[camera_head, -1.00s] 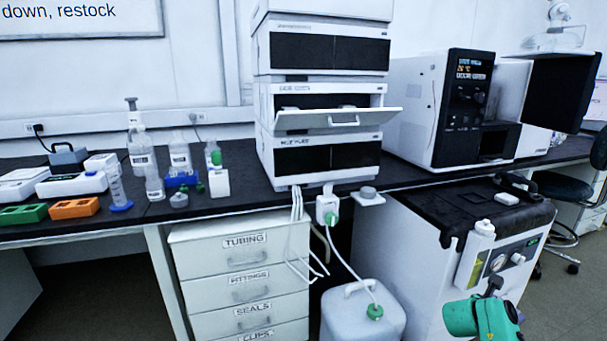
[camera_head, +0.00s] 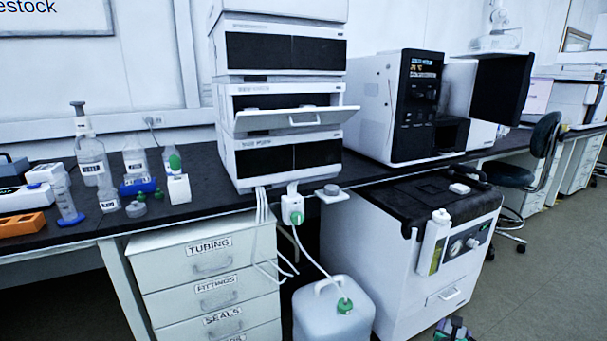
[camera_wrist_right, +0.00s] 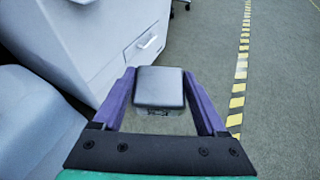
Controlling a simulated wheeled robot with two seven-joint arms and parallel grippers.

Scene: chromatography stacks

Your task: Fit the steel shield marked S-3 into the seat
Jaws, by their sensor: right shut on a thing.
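In the right wrist view, a grey metal piece with rounded edges (camera_wrist_right: 159,88), apparently the steel shield, sits between the two purple fingers of my right gripper (camera_wrist_right: 158,98). The gripper is shut on it. A small dark mark shows on its near face, too small to read. In the head view only a bit of my right gripper (camera_head: 455,329) shows at the bottom edge, low in front of the white cabinet; the shield cannot be made out there. I cannot tell which place is the seat. My left gripper is in neither view.
The instrument stack (camera_head: 283,95) with its open flap (camera_head: 290,118) stands on the black bench. A detector unit (camera_head: 395,105) with an open dark door (camera_head: 503,88) is to its right. Below are a white cabinet (camera_head: 400,285) and a waste can (camera_head: 330,312).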

